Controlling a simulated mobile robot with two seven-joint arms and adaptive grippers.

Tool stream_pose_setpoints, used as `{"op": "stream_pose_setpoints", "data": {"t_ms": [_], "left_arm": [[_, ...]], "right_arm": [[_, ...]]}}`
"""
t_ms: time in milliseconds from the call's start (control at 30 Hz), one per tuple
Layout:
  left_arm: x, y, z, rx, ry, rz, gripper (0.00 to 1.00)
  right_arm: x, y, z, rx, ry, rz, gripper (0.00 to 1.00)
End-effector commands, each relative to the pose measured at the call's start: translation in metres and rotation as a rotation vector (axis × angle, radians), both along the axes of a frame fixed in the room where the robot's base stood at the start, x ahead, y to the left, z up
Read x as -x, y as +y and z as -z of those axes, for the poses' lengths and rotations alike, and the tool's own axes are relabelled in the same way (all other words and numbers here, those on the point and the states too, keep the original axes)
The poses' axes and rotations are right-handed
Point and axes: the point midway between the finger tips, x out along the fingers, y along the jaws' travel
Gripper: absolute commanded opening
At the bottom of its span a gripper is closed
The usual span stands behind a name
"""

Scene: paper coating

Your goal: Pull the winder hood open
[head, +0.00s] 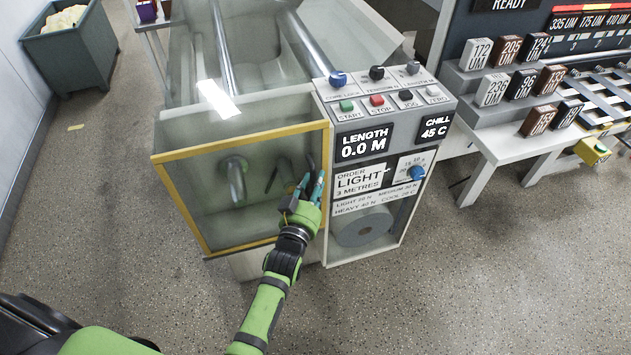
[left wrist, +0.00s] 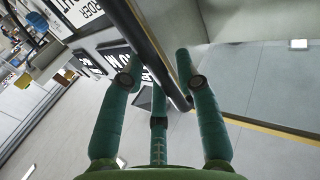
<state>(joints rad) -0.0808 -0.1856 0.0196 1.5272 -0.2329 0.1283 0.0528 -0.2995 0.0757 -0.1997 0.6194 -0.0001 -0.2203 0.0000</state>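The winder hood (head: 230,130) is a clear box with a yellow-edged front panel, and it looks closed. A dark upright bar, likely its handle (head: 311,163), stands by the right side of the yellow frame. My left gripper (head: 306,183) is in front of the hood's right edge, at the bar. In the left wrist view its teal fingers (left wrist: 157,65) are spread apart, and the dark bar (left wrist: 148,45) runs between them. I cannot tell whether any finger touches the bar. My right gripper is out of view.
A control panel (head: 385,90) with knobs and buttons adjoins the hood on the right, above a paper roll (head: 364,228). A white table (head: 480,150) with labelled blocks stands further right. A grey bin (head: 70,48) is at the back left. The floor in front is clear.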

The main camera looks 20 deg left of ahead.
Motion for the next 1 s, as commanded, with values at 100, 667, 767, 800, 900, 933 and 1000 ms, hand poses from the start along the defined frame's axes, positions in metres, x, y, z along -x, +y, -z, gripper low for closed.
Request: {"op": "stream_pose_setpoints", "data": {"t_ms": [100, 667, 767, 800, 900, 933, 1000], "left_arm": [[-0.003, 0.0, 0.001, 0.0, 0.001, 0.0, 0.32], [-0.001, 0.003, 0.0, -0.001, 0.001, 0.0, 0.0], [0.004, 0.01, -0.001, -0.003, 0.001, 0.0, 0.0], [0.008, 0.015, -0.002, -0.004, 0.002, 0.0, 0.0], [0.019, 0.032, -0.002, -0.007, 0.004, -0.001, 0.0], [0.023, 0.039, -0.002, -0.008, 0.005, -0.001, 0.0], [0.035, 0.055, -0.003, -0.009, 0.006, -0.001, 0.0]], "right_arm": [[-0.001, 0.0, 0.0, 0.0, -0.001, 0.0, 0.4], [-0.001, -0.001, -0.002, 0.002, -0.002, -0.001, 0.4], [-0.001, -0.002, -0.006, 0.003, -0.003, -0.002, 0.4], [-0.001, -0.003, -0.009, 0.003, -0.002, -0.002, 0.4], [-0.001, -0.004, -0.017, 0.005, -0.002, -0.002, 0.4], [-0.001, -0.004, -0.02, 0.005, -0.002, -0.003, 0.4], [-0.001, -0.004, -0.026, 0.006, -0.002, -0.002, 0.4]]}}
